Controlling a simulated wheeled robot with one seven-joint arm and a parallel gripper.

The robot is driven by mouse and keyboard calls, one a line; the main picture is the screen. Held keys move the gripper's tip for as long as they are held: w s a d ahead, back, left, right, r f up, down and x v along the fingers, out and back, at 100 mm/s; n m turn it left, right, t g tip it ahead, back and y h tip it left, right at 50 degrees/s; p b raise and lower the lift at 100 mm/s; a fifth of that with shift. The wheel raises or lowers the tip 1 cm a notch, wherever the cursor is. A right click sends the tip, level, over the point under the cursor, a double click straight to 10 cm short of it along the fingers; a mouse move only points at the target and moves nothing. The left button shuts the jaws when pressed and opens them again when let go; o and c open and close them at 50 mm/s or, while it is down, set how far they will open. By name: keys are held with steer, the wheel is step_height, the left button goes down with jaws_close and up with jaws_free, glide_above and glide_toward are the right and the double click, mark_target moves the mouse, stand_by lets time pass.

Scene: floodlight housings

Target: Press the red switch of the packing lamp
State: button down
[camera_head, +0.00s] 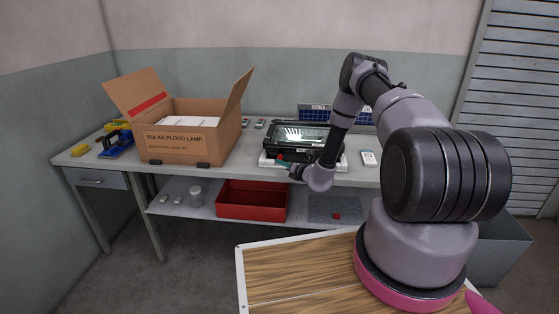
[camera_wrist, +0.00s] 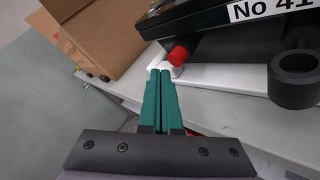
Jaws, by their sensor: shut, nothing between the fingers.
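The black flood lamp (camera_head: 303,129), its glass panel facing up, rests on a white stand (camera_head: 265,159) on the bench. The same lamp shows in the wrist view with a "No 41" label (camera_wrist: 274,8). Its red switch (camera_wrist: 181,51) is a short red cylinder on the near edge, and also shows small in the head view (camera_head: 281,157). My gripper (camera_wrist: 162,72) has its two teal fingers pressed together with nothing between them. In the wrist view the tips are just below and left of the switch; I cannot tell whether they touch it.
An open cardboard box marked "SOLAR FLOOD LAMP" (camera_head: 181,143) stands left of the lamp. A black ring-shaped part (camera_wrist: 293,80) is right of the fingers. A white handheld device (camera_head: 368,158) lies right of the lamp. A red bin (camera_head: 251,207) sits on the lower shelf.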

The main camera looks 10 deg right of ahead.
steer(key=shift+s, duration=0.15)
steer(key=shift+s+a, duration=0.3)
steer(key=shift+s, duration=0.65)
steer(key=shift+s+a, duration=0.35)
steer(key=shift+s, duration=0.55)
steer(key=shift+s+a, duration=0.3)
steer(key=shift+s, duration=0.65)
stand_by(0.3)
steer(key=shift+s+a, duration=0.25)
steer(key=shift+s, duration=0.25)
steer(key=shift+s+a, duration=0.25)
steer(key=shift+s, duration=0.25)
steer(key=shift+w+d, duration=0.45)
steer(key=shift+w, duration=0.95)
steer(key=shift+w+d, duration=0.5)
steer(key=shift+w, duration=0.85)
steer(key=shift+w+d, duration=0.45)
steer(key=shift+w, duration=0.95)
steer(key=shift+w, duration=0.15)
steer(key=shift+w+d, duration=0.15)
steer(key=shift+w, duration=0.1)
